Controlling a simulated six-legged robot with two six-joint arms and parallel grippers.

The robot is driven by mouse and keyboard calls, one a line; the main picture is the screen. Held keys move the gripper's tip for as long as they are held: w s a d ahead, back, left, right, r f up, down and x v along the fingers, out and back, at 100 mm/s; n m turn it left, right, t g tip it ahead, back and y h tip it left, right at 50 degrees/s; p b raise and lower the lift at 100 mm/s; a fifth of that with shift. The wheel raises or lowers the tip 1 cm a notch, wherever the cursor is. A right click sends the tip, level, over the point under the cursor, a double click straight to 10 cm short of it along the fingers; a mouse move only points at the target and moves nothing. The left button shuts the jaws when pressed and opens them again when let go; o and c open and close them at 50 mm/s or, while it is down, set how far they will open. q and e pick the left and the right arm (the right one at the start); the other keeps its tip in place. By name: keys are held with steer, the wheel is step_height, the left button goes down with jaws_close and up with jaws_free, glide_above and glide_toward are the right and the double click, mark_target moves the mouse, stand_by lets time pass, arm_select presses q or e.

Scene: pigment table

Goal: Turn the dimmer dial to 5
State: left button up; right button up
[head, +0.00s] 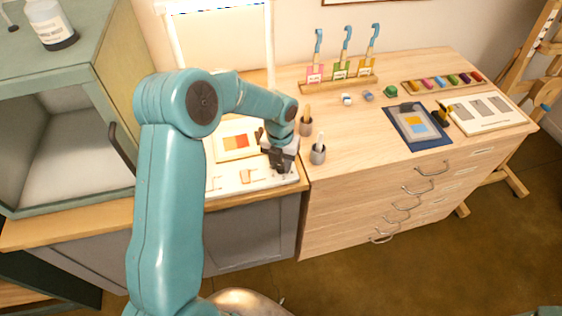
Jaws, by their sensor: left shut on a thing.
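My left gripper (281,162) reaches down from the left arm onto the right part of a white control panel (230,186) on the left counter. It is shut on what appears to be the dimmer dial. The gripper covers the dial, so its pointer, its numbers and its setting cannot be read. The panel also carries small tan parts toward its front edge. My right gripper is not in view.
A card with orange and red patches (236,142) lies behind the panel. Two small grey cups (318,154) with tools stand close to the right. A glass-fronted cabinet (70,130) is at left. The wooden top at centre right has free room.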

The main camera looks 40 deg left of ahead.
mark_target(280, 165)
arm_select(q)
steer(key=shift+w+r, duration=0.1)
steer(key=o, duration=1.1)
steer(key=shift+c, duration=0.2)
steer(key=shift+r, duration=0.45)
step_height(280, 165, up, 15)
steer(key=b, duration=0.1)
steer(key=shift+a+r+b, duration=0.2)
steer(key=shift+b, duration=0.1)
steer(key=shift+s, duration=0.2)
